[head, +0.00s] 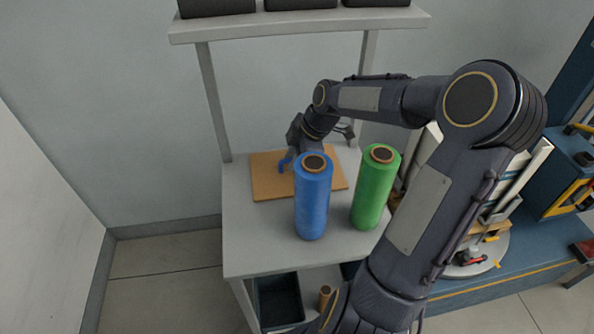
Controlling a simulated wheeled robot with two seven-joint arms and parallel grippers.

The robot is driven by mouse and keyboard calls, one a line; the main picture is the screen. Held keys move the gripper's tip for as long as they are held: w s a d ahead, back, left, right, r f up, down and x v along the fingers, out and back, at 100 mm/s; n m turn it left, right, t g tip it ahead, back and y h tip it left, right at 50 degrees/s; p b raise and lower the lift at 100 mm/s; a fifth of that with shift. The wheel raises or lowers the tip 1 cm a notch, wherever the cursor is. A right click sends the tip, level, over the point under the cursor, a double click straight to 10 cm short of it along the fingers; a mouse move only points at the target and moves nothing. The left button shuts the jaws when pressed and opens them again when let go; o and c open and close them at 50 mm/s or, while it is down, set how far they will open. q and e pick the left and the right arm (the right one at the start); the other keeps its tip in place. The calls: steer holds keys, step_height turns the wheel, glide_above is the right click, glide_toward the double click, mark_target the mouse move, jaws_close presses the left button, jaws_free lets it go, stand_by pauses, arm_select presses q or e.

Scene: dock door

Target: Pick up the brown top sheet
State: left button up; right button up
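The brown top sheet (268,184) lies flat on the grey bench, towards its back, and looks like a tan rectangle. My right gripper (294,160) comes down from the right over the back middle of the sheet. A small blue part shows at its tip, close to the sheet; I cannot tell whether it touches. The blue roll and my own wrist hide most of the fingers, so their opening does not show. The blue roll also covers part of the sheet's front edge. My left gripper is not in view.
A blue roll (312,200) and a green roll (375,188) stand upright on the grey bench (250,245), in front of the sheet. A shelf (300,24) with dark bins is above. A dark bin (278,300) sits below. The bench's front left is clear.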

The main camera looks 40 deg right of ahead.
steer(key=shift+w+a+f, duration=0.25)
steer(key=shift+f, duration=0.4)
jaws_close()
